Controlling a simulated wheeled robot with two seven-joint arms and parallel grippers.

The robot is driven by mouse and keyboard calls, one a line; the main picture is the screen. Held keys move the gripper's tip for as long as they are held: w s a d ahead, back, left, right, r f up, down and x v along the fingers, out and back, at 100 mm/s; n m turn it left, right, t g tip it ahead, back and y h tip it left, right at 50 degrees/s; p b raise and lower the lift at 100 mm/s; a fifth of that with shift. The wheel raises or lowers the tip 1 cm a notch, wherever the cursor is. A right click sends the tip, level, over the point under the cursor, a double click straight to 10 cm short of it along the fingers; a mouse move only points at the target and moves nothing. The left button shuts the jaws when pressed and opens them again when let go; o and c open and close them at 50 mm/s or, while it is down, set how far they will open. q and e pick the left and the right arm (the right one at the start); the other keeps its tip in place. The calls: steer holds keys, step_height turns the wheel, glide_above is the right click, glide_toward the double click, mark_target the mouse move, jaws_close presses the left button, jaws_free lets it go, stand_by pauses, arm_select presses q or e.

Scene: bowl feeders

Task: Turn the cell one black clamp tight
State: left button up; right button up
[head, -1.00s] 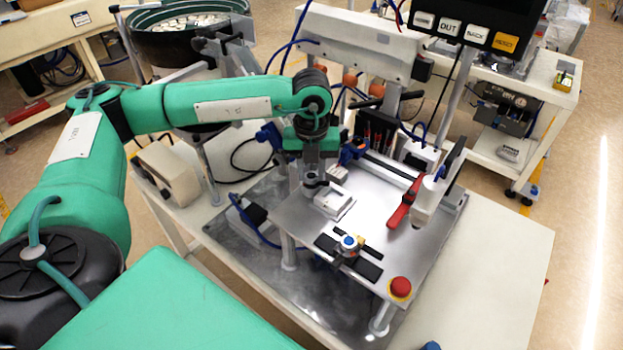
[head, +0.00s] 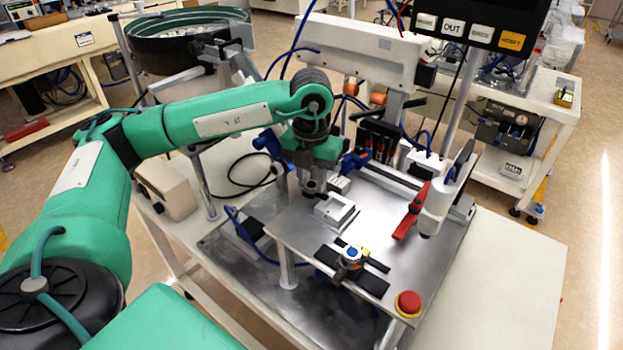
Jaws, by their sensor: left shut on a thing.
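My left gripper (head: 313,188) points down at the left back part of the metal plate (head: 290,228), just behind a small white-grey block (head: 337,210). It is shut on a small dark part at the plate that I take to be the black clamp; the fingers and wrist hide most of it. I cannot tell how far the clamp is turned. My right gripper is not in view.
A red-handled clamp (head: 412,212) stands right of the gripper. A fixture with a blue knob (head: 350,256) and a red push button (head: 408,303) are nearer the front. A bowl feeder (head: 185,45) is behind my arm. The table's right side is clear.

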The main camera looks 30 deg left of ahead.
mark_target(312, 185)
arm_select(q)
steer(key=o, duration=1)
steer(key=shift+c, duration=0.2)
steer(key=shift+r, duration=0.6)
step_height(312, 185, up, 13)
steer(key=b, duration=0.1)
steer(key=shift+f, duration=0.15)
